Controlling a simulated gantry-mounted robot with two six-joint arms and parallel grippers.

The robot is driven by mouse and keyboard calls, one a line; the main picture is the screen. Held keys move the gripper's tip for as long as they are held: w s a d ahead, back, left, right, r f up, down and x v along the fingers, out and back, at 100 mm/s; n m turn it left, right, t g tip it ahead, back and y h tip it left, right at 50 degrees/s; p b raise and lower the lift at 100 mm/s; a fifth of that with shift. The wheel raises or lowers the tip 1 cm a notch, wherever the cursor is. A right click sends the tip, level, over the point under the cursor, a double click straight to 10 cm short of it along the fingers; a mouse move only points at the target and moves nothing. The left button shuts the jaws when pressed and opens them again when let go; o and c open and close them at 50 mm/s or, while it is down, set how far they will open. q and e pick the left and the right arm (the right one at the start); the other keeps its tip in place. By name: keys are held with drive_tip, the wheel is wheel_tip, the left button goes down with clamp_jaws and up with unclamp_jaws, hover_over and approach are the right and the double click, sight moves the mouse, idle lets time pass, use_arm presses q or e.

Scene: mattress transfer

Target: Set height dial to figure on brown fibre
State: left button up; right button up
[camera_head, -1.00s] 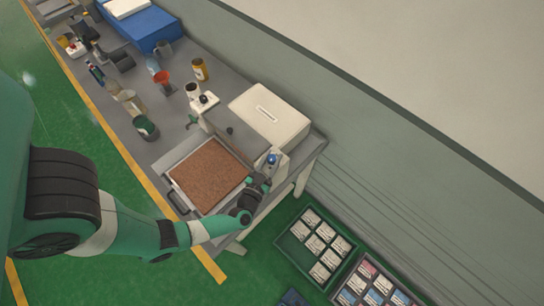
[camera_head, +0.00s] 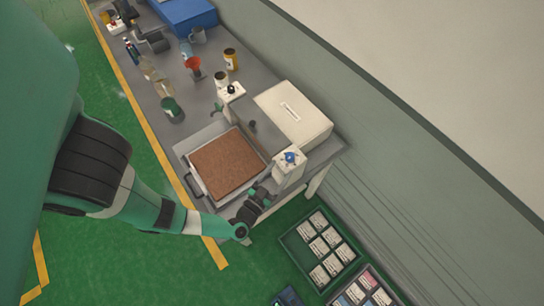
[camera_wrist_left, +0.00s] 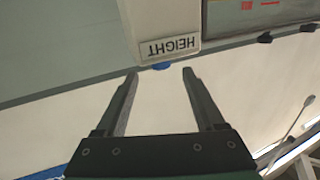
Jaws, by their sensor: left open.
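The height dial (camera_head: 290,157) is a small blue knob on a white post at the near end of the bench. In the left wrist view, a sliver of the blue dial (camera_wrist_left: 161,66) shows below an upside-down HEIGHT label (camera_wrist_left: 170,47). The brown fibre (camera_head: 228,163) is a flat rectangular slab in a pale tray beside the post. My left gripper (camera_head: 264,193) is open and empty, apart from the dial and on its near side. In the left wrist view the blue sliver lies between and just beyond the fingertips (camera_wrist_left: 160,72). No figure is readable.
A white slotted box (camera_head: 293,112) stands behind the dial post. A white post (camera_head: 230,92), an orange-red funnel (camera_head: 193,64) and several jars stand further along the bench. A card tray (camera_head: 320,247) is on the green floor beyond the bench end.

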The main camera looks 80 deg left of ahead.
use_arm(q)
drive_tip(key=shift+v, duration=2.25)
drive_tip(key=shift+a, duration=0.1)
